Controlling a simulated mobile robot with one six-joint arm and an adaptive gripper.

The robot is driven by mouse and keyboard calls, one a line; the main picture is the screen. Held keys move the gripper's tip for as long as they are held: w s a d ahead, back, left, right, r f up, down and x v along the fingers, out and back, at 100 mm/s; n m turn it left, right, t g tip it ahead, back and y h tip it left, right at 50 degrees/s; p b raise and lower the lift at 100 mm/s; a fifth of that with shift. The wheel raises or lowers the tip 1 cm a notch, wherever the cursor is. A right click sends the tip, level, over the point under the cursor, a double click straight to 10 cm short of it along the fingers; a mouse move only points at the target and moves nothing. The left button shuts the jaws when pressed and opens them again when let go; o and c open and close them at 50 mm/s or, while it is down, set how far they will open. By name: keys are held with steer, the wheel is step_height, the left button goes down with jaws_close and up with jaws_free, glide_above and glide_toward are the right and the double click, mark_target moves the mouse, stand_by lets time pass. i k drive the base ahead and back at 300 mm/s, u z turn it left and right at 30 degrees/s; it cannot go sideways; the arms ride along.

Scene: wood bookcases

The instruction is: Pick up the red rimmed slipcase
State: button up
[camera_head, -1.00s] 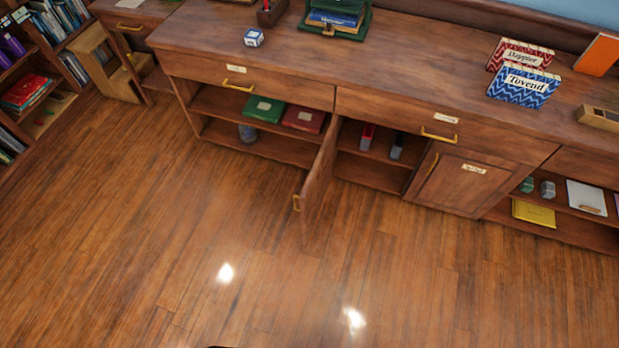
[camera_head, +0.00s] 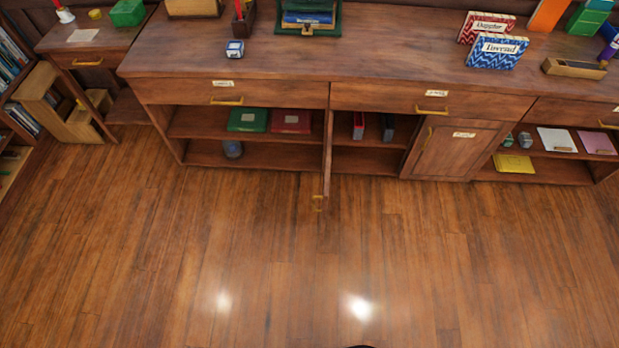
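A narrow upright red item (camera_head: 358,126) stands on the upper shelf inside the open middle cabinet. It may be the red rimmed slipcase, but it is too small to tell. A similar dark upright item (camera_head: 388,128) stands to its right, apart from it. On the counter, a red and white zigzag-patterned case (camera_head: 486,27) stands behind a blue and white one (camera_head: 497,51); both carry name labels. My gripper is not in view.
The cabinet door (camera_head: 328,155) stands open, jutting out over the floor left of the red item. A closed door (camera_head: 453,150) is to the right. Green (camera_head: 248,120) and red (camera_head: 291,121) boxes lie on the left shelf. The wood floor (camera_head: 270,250) in front is clear.

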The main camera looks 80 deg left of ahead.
mark_target(358, 119)
steer(key=z, duration=0.05)
steer(key=k, duration=1.3)
steer(key=u, duration=2)
steer(key=i, duration=0.9)
